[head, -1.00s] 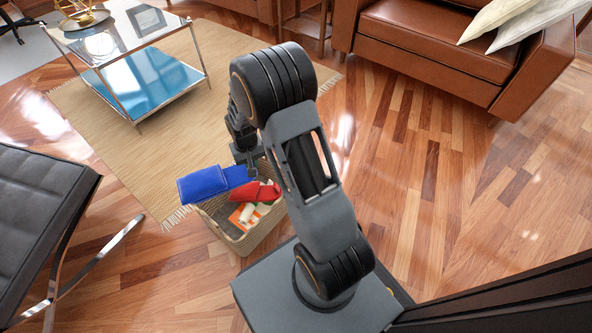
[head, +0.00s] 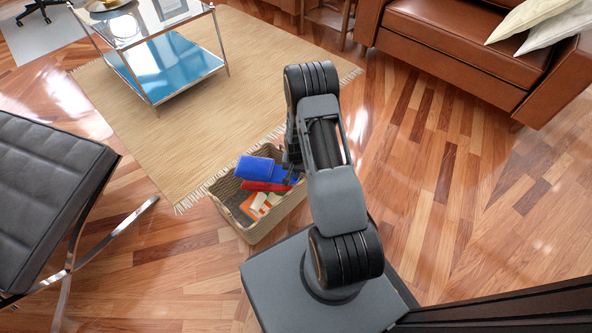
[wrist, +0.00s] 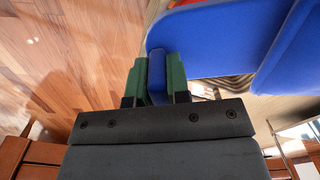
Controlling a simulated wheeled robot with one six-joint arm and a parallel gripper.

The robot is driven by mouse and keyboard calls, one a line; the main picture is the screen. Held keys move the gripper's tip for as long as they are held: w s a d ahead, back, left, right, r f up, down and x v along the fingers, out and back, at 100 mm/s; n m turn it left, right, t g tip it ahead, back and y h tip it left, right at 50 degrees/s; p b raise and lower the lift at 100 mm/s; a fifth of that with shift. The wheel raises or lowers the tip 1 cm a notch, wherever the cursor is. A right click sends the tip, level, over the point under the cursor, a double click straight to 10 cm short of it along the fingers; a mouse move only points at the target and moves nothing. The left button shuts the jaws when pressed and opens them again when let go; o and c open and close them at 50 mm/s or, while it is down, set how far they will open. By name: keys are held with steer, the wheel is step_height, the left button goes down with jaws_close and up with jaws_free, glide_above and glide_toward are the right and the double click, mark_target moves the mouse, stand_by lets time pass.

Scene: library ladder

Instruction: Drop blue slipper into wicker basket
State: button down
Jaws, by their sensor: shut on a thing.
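The blue slipper (head: 259,169) is over the wicker basket (head: 250,232) in the head view. My gripper (wrist: 156,76) is shut on an edge of the blue slipper (wrist: 215,38) in the wrist view, with a green finger on each side of it. In the head view my arm hides most of the gripper. The basket stands on the wood floor at the rug's edge. Whether the slipper touches the things in the basket I cannot tell.
A red item (head: 262,186) and orange and cream items (head: 260,204) lie in the basket. A black chair (head: 45,190) stands at left, a glass table (head: 160,62) at the back left, a brown leather sofa (head: 450,45) at the back right. The floor on the right is clear.

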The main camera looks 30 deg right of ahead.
steer(key=shift+f+b, duration=0.6)
steer(key=shift+f, duration=0.6)
steer(key=c, duration=1)
jaws_free()
steer(key=shift+r, duration=0.1)
step_height(320, 180, up, 14)
steer(key=p, duration=0.5)
steer(key=shift+p, duration=0.4)
